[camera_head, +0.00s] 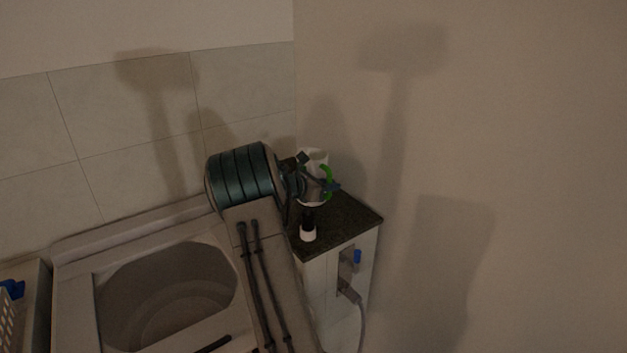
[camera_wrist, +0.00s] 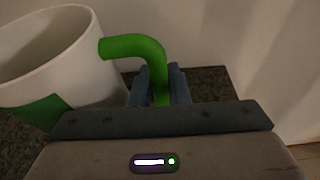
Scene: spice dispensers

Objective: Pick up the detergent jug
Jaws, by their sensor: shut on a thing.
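The detergent jug (camera_head: 317,160) is white with a green handle and stands on the dark countertop near the wall corner, partly hidden behind my arm in the head view. In the wrist view the jug (camera_wrist: 50,55) fills the upper left, its round top rim and a green patch on its side showing. My gripper (camera_head: 332,187) is at the jug's right side. In the wrist view my gripper (camera_wrist: 160,88) has its two blue-grey fingers shut around the lower part of the green handle (camera_wrist: 135,46). The jug's base is hidden there by the gripper body.
A small white bottle with a black cap (camera_head: 308,228) stands on the dark countertop (camera_head: 345,222), in front of the jug. A wall closes off the right side. A round basin (camera_head: 170,290) lies at left.

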